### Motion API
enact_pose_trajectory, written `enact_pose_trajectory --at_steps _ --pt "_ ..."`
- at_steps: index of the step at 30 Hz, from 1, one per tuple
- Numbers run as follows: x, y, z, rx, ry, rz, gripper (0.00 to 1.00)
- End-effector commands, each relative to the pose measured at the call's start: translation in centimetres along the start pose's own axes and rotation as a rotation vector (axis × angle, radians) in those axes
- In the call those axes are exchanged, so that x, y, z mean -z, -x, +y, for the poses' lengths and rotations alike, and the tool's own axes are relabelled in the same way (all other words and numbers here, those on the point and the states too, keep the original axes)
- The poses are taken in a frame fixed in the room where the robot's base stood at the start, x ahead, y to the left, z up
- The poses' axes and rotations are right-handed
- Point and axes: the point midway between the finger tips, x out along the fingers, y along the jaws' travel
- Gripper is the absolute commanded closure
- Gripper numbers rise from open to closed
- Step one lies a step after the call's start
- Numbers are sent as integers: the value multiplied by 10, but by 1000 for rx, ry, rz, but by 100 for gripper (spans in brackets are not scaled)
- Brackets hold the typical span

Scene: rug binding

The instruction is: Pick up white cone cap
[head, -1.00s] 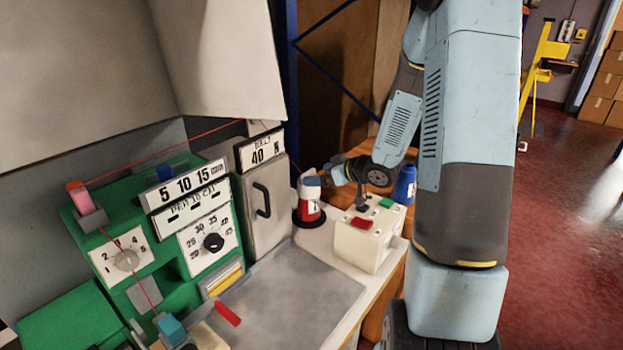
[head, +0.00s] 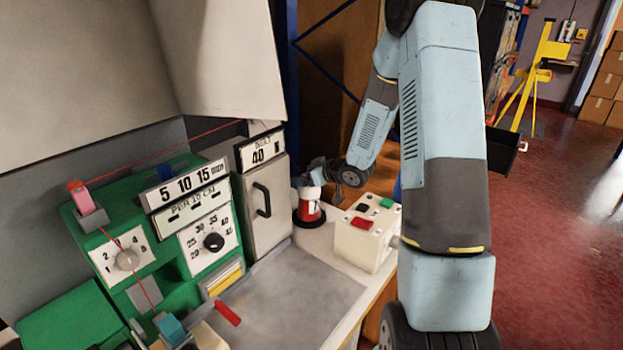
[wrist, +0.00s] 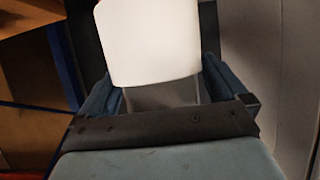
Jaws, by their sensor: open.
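The white cone cap (head: 309,192) sits on top of a red and white cone-shaped item (head: 308,213) at the back of the bench. In the wrist view the cap (wrist: 150,45) is a large pale shape between my two blue-grey fingers. My gripper (wrist: 157,85) is open around it, with a finger on each side; whether they touch it I cannot tell. In the head view my gripper (head: 317,177) is at the cap and partly covers it. The cone's lower part is hidden in the wrist view.
A cream box with red, black and green buttons (head: 366,240) stands just right of the cone. A grey cabinet with a black handle (head: 262,205) is close on the left. A green machine with dials (head: 160,240) stands further left.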

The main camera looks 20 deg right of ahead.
Motion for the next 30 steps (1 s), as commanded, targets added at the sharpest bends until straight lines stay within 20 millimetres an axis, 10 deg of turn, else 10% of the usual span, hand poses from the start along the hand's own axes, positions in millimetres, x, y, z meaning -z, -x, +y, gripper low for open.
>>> enact_pose_trajectory --at_steps 19,30 --pt "0 1 0 -1 -1 -1 55" --pt "4 4 1 -2 -2 0 66"
